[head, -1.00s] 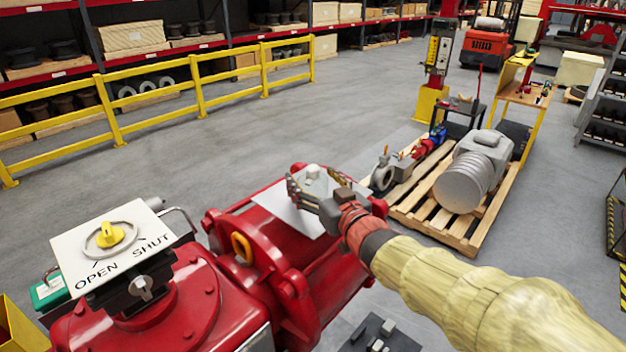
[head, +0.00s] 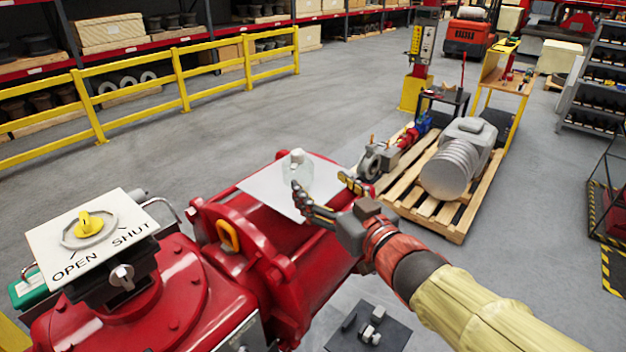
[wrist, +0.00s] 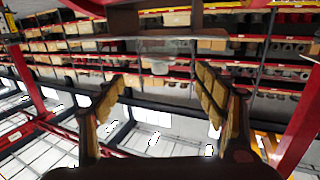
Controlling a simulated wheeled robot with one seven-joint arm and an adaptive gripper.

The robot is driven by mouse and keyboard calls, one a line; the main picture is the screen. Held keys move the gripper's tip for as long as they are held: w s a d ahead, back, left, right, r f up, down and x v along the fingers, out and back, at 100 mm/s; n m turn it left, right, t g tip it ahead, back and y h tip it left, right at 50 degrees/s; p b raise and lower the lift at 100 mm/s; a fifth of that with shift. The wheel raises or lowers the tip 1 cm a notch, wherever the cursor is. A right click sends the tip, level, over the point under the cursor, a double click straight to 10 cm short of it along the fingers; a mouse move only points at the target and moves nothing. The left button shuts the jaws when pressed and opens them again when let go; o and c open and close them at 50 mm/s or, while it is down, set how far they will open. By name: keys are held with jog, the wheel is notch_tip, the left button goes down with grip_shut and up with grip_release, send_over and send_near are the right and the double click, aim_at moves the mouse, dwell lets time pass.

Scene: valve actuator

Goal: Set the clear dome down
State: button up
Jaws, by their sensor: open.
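The clear dome (head: 298,178), with a pale knob on top, sits upright on the white sheet (head: 264,184) on top of the red actuator (head: 275,235). My gripper (head: 321,184) is open, its fingers spread, just right of and in front of the dome, with a small gap seeming to lie between them.
An indicator plate marked OPEN and SHUT, with a yellow knob (head: 88,222), stands on the actuator at left. A wooden pallet (head: 451,223) with a grey motor (head: 455,170) stands beyond, at right. A yellow rail (head: 180,82) runs behind.

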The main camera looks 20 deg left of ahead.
jog(key=shift+s+d, duration=0.2)
jog(key=shift+d, duration=0.1)
jog(key=w+d+f+m+t+h, duration=0.1)
jog(key=d+f+m+h, duration=0.3)
jog(key=d, duration=0.9)
jog(key=d+m+t+h, duration=0.1)
jog(key=d+m+h, duration=0.35)
jog(key=d, duration=0.75)
jog(key=s+d+f+g+h, duration=0.1)
jog(key=s+d+f+g, duration=0.1)
jog(key=s, duration=0.5)
jog(key=s+d+f+m+g+h, duration=0.1)
jog(key=s+d+f+g+h, duration=0.1)
jog(key=s+d+f, duration=0.3)
jog(key=s+d+f+m+g+h, duration=0.1)
jog(key=s+d+f+g+h, duration=0.1)
jog(key=s+d, duration=0.4)
jog(key=s+f+g, duration=0.1)
jog(key=s, duration=0.1)
jog(key=shift+s+d+f, duration=0.15)
jog(key=shift+s, duration=0.2)
